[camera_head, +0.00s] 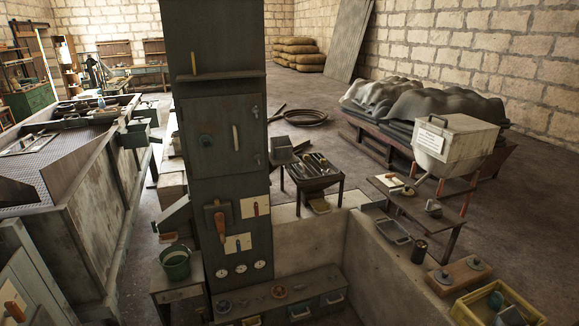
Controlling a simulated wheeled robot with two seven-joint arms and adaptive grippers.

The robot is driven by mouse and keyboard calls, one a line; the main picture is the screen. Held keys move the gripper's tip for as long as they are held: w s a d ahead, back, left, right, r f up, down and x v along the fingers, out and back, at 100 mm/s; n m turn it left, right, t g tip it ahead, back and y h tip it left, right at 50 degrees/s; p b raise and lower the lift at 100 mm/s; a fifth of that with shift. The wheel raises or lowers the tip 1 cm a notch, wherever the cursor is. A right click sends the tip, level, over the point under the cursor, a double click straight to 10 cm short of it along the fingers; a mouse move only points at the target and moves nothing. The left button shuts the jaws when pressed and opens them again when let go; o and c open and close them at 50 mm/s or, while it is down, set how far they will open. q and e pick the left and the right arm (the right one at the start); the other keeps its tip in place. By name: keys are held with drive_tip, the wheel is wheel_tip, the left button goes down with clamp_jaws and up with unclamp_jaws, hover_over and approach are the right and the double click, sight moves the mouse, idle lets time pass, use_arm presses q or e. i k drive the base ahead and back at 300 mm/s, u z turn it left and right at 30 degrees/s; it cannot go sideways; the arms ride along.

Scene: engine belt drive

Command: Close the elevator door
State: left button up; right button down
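A tall dark grey-green metal column (183,110), which looks like the elevator, stands left of centre. A square door panel (222,160) is on its front, with a pale upright handle (236,138) and a dark round knob (205,140). Small latches or hinges show along the panel's right edge. The panel looks close to flush with the column, but I cannot tell whether it is fully shut. Above it is a narrow ledge (222,76) and another small handle (193,62). Neither of my grippers is in view.
Below the door are a red-handled lever (220,224), gauges (240,269) and a low drawer bench (290,292). A large metal machine (85,205) fills the left. A tool table (314,178) stands right; open floor lies behind.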

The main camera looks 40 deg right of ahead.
sight(235, 132)
drive_tip(key=z, duration=0.9)
drive_tip(key=i, duration=1.25)
drive_tip(key=u, duration=0.1)
